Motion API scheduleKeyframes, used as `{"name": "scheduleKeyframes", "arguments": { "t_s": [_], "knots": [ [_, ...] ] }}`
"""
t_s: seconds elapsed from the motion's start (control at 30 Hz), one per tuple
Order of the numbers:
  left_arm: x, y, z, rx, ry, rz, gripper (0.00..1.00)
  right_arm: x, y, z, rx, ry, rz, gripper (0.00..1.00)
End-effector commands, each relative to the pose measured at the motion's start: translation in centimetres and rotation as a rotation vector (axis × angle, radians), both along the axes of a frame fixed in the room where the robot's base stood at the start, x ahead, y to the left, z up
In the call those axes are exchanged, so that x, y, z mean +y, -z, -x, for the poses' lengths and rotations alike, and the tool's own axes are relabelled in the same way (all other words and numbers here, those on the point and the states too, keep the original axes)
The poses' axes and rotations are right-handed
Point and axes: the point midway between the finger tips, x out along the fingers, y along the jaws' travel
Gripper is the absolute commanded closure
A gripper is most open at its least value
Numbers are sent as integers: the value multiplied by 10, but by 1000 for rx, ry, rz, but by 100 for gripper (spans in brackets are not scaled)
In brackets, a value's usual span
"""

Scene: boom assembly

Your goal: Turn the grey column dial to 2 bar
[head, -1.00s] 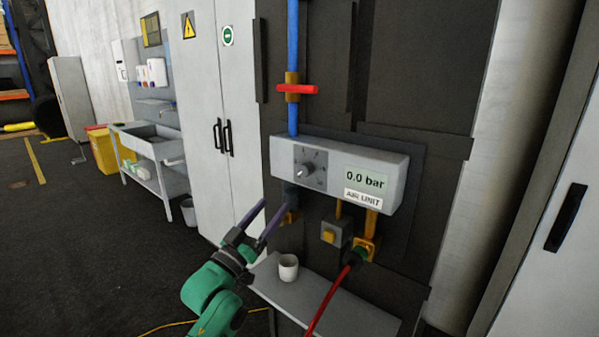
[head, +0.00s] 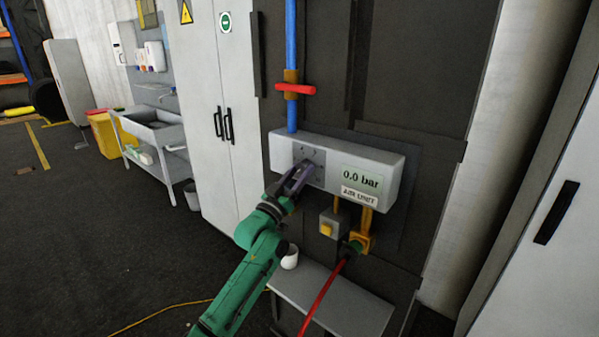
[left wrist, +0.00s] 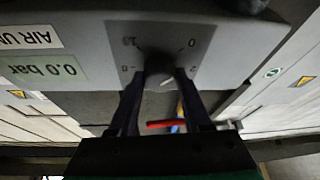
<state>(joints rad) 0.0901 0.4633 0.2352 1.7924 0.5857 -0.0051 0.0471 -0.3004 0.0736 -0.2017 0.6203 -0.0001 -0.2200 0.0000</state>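The grey dial (left wrist: 158,68) is on the front of the white air unit box (head: 345,150), left of its display (head: 362,178), which reads 0.0 bar. In the left wrist view the box appears upside down, with scale marks around the dial. My left gripper (left wrist: 160,75) is at the dial, with one finger on each side of it. The fingers look open around the knob; firm contact cannot be made out. In the head view my left gripper (head: 298,176) hides most of the dial. My right gripper is not in view.
A blue pipe with a red valve handle (head: 295,88) runs above the box. Below are a yellow button box (head: 329,226), a red hose (head: 322,292), a white mug (head: 290,259) partly behind my arm, and a grey shelf (head: 335,300).

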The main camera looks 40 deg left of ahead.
Motion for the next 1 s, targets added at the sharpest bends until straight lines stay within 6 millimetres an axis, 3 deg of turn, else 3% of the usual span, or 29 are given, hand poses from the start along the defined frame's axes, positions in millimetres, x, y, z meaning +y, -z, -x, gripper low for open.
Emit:
{"name": "scheduleKeyframes", "arguments": {
  "t_s": [0.03,0.07,0.43,1.0],
  "knots": [
    [1,0,0,0,-1,0,90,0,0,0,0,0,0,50],
    [1,0,0,0,-1,0,100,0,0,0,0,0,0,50],
    [1,3,0,1,-3,-48,100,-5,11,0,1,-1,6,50],
    [4,5,1,11,-3,-481,100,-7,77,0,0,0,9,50]
  ]
}}
